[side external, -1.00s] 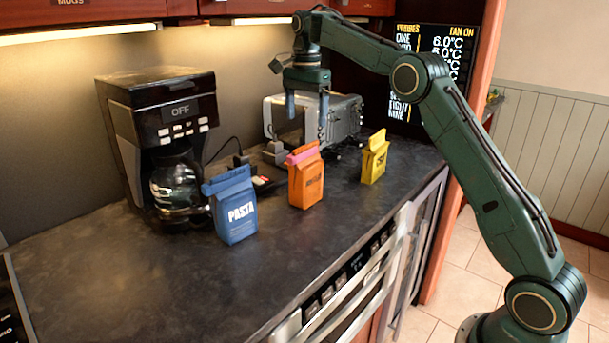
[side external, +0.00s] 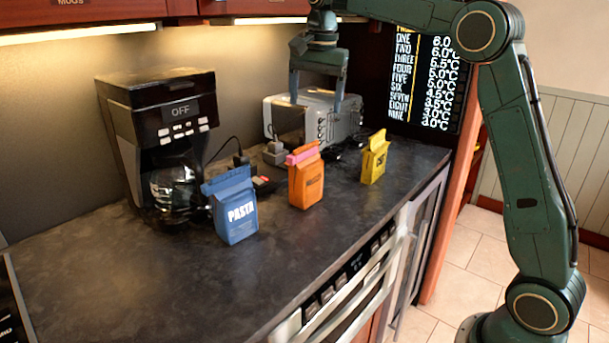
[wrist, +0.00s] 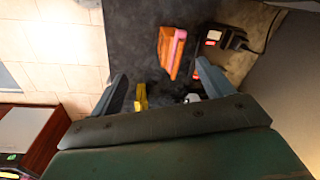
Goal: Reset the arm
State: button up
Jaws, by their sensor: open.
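My gripper (side external: 316,100) is open and empty, pointing down. In the side external view it hangs in front of the silver toaster (side external: 345,115), above the counter. In the wrist view its two fingers (wrist: 160,95) are spread wide apart. Between and beyond them lie the yellow bag (wrist: 141,98) and the orange bag (wrist: 170,52); neither is held.
On the dark counter (side external: 150,290) stand a blue pasta bag (side external: 235,207), an orange bag (side external: 306,180) and a yellow bag (side external: 374,160). A black coffee maker (side external: 160,95) stands at the left. Cabinets (side external: 260,7) are above. The front left counter is clear.

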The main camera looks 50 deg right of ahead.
jog(key=s+a+r+n+t, duration=0.15)
jog(key=s+a+n, duration=0.25)
jog(key=s, duration=0.5)
jog(key=s+a+f+n+t, duration=0.1)
jog(key=s+f+n, duration=0.3)
jog(key=s, duration=0.7)
jog(key=s+a+f+n+t, duration=0.1)
jog(key=s+a+f+n, duration=0.3)
jog(key=s, duration=0.7)
jog(key=shift+s+a+f+n+t, duration=0.2)
jog(key=shift+s+f+n+t, duration=0.2)
jog(key=shift+f+n, duration=0.7)
jog(key=shift+f+m, duration=0.25)
jog(key=shift+m, duration=0.05)
